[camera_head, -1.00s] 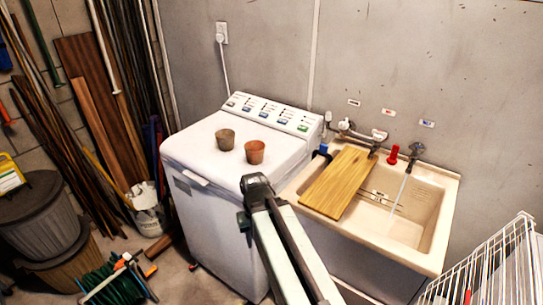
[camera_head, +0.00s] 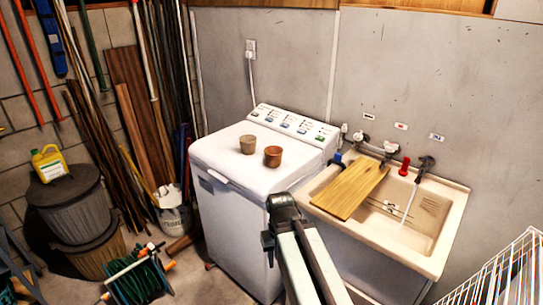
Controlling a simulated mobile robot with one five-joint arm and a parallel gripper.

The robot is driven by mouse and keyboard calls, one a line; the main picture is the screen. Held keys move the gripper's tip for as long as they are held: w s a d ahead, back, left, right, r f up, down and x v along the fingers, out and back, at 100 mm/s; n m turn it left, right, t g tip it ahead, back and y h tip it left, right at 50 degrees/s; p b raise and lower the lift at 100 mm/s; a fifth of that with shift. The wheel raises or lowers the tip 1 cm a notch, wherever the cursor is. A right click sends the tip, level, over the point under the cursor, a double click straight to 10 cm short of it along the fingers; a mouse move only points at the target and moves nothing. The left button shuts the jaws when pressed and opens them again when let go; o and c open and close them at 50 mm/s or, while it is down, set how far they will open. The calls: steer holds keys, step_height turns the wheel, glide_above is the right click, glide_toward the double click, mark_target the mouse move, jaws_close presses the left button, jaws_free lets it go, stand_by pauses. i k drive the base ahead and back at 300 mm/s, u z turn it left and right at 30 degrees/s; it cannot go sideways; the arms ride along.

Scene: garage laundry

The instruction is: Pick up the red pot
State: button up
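The red pot (camera_head: 273,156) is a small reddish-brown flower pot standing upright on the white lid of the washing machine (camera_head: 222,151). A similar greyish-tan pot (camera_head: 248,144) stands just to its left and slightly behind. My gripper (camera_head: 279,203) is at the end of my arm, in front of the machine's front right corner in the picture. It is apart from both pots. Its fingers are dark and seen from behind, so I cannot tell whether they are open or shut.
To the right is a laundry sink (camera_head: 440,235) with a wooden board (camera_head: 350,188) across its left part and a red item (camera_head: 404,166) at its back. A bin (camera_head: 65,205), a green hose reel (camera_head: 138,280) and leaning timber (camera_head: 130,80) fill the left. A white wire rack (camera_head: 510,275) stands at lower right.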

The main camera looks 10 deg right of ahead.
mark_target(274, 158)
steer(key=u, duration=0.3)
steer(key=i, duration=1.45)
steer(key=u, duration=0.8)
steer(key=k, duration=0.8)
steer(key=u, duration=0.2)
steer(key=i, duration=0.9)
steer(key=z, duration=0.1)
